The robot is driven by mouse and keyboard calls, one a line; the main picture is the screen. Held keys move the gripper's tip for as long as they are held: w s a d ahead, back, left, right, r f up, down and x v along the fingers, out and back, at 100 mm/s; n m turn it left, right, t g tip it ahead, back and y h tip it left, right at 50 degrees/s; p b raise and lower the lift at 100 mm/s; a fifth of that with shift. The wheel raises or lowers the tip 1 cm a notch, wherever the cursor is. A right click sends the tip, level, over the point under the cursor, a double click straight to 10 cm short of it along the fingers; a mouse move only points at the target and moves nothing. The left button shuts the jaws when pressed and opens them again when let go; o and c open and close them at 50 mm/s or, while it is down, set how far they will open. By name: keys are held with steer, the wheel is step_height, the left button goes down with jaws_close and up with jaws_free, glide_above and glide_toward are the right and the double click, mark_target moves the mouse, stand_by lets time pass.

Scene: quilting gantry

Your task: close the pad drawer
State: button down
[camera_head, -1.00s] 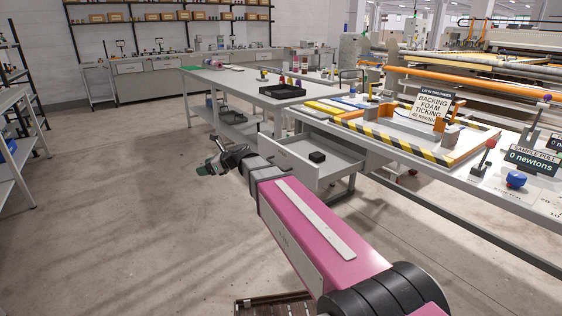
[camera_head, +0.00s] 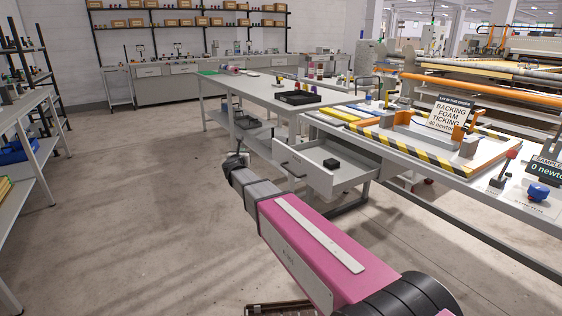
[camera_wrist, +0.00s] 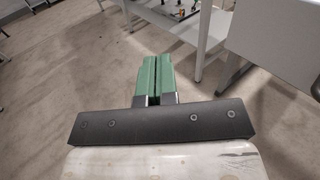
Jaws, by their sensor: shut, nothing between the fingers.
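The pad drawer (camera_head: 345,180) is a light grey drawer pulled out from under the table, with a black block (camera_head: 331,163) inside it. My pink arm reaches toward it, and the wrist end (camera_head: 237,165) is to the left of the drawer's front panel (camera_head: 302,174), apart from it. In the wrist view my gripper (camera_wrist: 157,60) has two green fingers shut together with nothing between them. A pale panel (camera_wrist: 285,45) stands to the right of the fingers there; it looks like the drawer front. The fingertips are hard to make out in the head view.
The worktable (camera_head: 470,170) with a striped frame and signs stands right of and above the drawer. A grey bench (camera_head: 262,98) with a black tray (camera_head: 300,98) stands behind. Shelves (camera_head: 40,155) are at the left. The floor (camera_head: 140,190) between is open.

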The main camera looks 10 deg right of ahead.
steer(key=s+d+f+m+g+h, duration=0.2)
steer(key=d+m+g+h, duration=0.1)
steer(key=m+h, duration=0.35)
steer(key=m+g+h, duration=0.5)
steer(key=g+h, duration=0.1)
steer(key=g, duration=0.1)
glide_toward(286, 158)
steer(key=shift+n, duration=0.25)
steer(key=x, duration=0.7)
steer(key=shift+w+d+f, duration=0.15)
steer(key=shift+w+f, duration=0.1)
steer(key=x, duration=1.9)
steer(key=r+x, duration=0.1)
steer(key=x, duration=0.8)
steer(key=shift+w+d, duration=0.1)
steer(key=shift+w, duration=0.35)
steer(key=shift+d, duration=0.15)
